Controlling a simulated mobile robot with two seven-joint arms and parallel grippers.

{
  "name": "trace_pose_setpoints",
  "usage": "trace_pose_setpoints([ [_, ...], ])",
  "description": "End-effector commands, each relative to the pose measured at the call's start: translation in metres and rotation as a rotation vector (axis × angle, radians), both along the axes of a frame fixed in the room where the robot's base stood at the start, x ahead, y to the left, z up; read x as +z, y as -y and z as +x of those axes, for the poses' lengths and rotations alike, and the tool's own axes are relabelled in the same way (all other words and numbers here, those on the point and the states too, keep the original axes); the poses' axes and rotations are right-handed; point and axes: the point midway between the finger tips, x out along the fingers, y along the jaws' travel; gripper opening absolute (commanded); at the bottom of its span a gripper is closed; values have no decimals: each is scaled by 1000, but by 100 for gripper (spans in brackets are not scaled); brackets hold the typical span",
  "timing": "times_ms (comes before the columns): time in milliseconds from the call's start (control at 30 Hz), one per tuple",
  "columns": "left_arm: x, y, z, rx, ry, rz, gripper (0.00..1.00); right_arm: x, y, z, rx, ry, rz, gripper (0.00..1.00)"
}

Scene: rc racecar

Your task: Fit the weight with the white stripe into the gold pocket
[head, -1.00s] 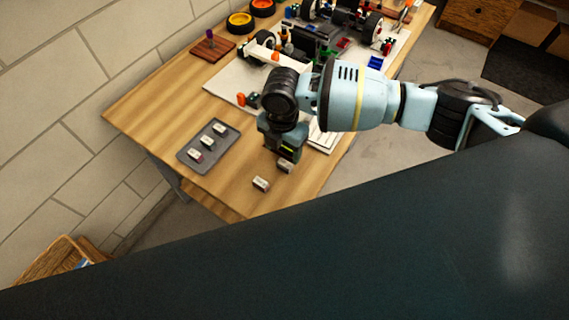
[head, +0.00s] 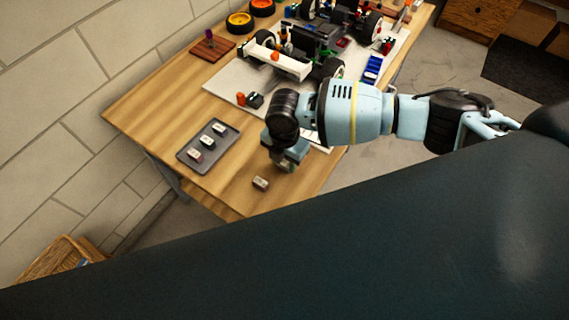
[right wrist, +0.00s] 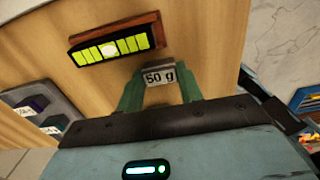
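My right gripper (head: 289,163) is low over the near end of the table. In the right wrist view its green fingers (right wrist: 160,90) are on both sides of a small weight marked "50 g" (right wrist: 160,77), with no clear gap. Whether it is lifted I cannot tell. Several weights sit in a grey tray (head: 184,160), which also shows in the right wrist view (right wrist: 20,97). I cannot make out a white stripe or the gold pocket. My left gripper is not in view.
A brown block with a yellow-green segmented face (right wrist: 115,46) is near the gripper in the right wrist view. A model car (head: 276,60) stands on a white sheet (head: 225,86) farther back. A reddish-brown board (head: 211,47) lies at left. Bare wood surrounds the tray.

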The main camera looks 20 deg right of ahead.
Motion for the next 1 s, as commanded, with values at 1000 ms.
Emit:
trace_pose_setpoints([
  [1000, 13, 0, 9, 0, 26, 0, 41, 43, 9, -53, 3, 2, 1, 10],
])
